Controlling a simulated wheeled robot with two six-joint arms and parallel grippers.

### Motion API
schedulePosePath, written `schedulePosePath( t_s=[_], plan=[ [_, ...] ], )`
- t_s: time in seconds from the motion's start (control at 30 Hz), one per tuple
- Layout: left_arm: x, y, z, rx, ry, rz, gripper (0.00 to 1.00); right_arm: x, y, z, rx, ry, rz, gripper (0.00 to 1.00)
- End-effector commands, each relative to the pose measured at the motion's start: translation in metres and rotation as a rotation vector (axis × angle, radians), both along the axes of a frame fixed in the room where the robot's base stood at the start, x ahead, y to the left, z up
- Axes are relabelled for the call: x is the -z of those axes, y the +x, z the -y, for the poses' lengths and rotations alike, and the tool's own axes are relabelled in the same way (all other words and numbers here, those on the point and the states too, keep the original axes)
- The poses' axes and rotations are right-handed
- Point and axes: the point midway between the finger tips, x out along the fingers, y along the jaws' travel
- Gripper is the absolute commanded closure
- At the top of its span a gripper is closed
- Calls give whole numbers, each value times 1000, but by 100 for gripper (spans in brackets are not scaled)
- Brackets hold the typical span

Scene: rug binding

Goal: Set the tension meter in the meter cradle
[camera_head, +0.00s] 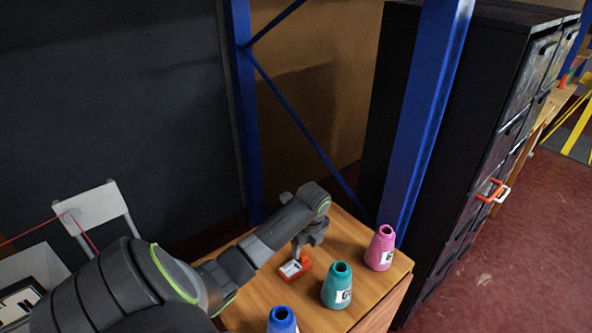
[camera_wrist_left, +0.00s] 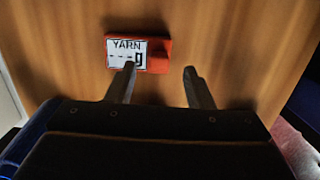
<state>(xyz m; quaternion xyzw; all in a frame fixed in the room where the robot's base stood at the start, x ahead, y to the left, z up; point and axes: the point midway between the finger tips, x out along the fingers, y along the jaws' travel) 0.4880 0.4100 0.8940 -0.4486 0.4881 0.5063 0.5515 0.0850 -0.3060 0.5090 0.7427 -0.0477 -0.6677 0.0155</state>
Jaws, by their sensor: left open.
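A red block with a white face marked YARN, which looks like the tension meter (camera_head: 292,268), lies on the wooden table, and its face (camera_wrist_left: 124,48) shows clearly in the left wrist view. My left gripper (camera_head: 302,250) reaches down close to it. In the left wrist view my left gripper (camera_wrist_left: 160,70) is open, with nothing held. Its left finger overlaps the meter's lower edge in the picture; its right finger is over bare wood. I cannot tell whether they touch. I cannot make out a meter cradle. My right gripper is out of view.
Yarn cones in pink (camera_head: 380,248), teal (camera_head: 337,286) and blue (camera_head: 282,321) stand along the right and front of the wooden table (camera_head: 348,236). A blue rack post (camera_head: 425,115) rises behind. A white panel (camera_head: 92,208) with red thread is at left.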

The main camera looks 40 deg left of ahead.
Motion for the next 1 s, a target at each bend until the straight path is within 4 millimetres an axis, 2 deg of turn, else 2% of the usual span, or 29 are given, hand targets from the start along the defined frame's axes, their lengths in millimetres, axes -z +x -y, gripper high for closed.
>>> schedulePosePath(
  t_s=[0.07, 0.2, 0.5, 0.87, 1.0],
  plan=[
    [11, -3, 0, -1, -2, -6, 53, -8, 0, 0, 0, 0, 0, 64],
    [28, -2, -2, 0, -2, -3, 53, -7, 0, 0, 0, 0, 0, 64],
    [33, -1, -3, 1, 0, 0, 53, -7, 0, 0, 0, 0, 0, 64],
    [33, -1, -3, 1, 0, 0, 99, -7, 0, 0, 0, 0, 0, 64],
    [33, -1, -3, 1, 0, 0, 100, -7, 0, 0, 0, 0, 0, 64]
  ],
)
